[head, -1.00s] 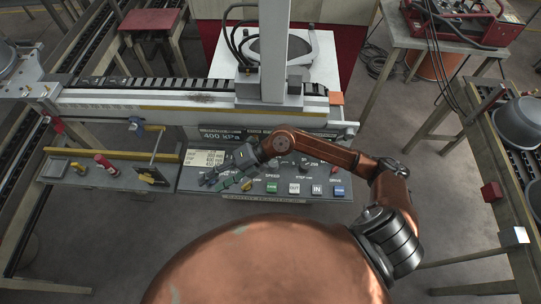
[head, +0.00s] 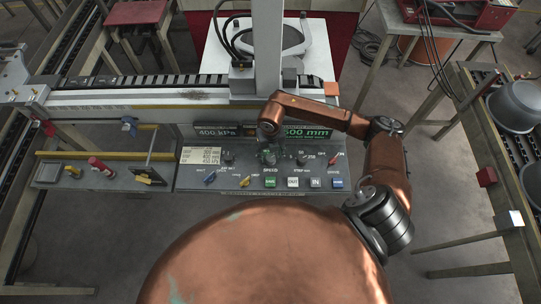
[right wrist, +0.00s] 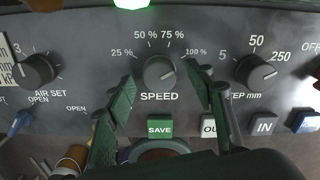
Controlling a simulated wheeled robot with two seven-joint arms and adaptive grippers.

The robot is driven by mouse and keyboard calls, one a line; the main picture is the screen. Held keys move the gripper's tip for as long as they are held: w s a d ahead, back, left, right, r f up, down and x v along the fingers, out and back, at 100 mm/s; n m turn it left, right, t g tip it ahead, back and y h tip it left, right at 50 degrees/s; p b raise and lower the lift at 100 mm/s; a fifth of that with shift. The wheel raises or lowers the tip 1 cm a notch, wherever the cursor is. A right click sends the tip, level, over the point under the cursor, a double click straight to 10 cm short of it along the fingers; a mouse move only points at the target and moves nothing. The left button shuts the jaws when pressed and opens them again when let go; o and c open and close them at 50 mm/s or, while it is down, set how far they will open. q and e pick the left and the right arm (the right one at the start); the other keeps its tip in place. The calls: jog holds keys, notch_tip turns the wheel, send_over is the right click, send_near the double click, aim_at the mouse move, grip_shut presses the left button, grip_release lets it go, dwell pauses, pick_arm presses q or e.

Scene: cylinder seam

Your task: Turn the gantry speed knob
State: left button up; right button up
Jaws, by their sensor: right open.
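The gantry speed knob (right wrist: 159,72) is a dark round knob above the word SPEED on the grey panel (right wrist: 85,50). A pale mark on its top points to the upper right, between the 75 % and 100 % labels. My right gripper (right wrist: 163,88) is open, with green-padded fingers on the left and right of the knob and a gap on each side. In the head view my right gripper (head: 268,157) hangs over the middle of the panel (head: 225,190) and hides the knob. My left gripper is not in view.
The AIR SET knob (right wrist: 38,70) and the STEP mm knob (right wrist: 255,71) flank the speed knob. A green SAVE button (right wrist: 160,127) sits just below. A lit green display (head: 307,132) and the gantry rail (head: 180,97) lie behind the panel.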

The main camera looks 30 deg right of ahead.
jog(key=shift+f, duration=0.5)
jog(key=shift+c, duration=0.2)
jog(key=c, duration=1.1)
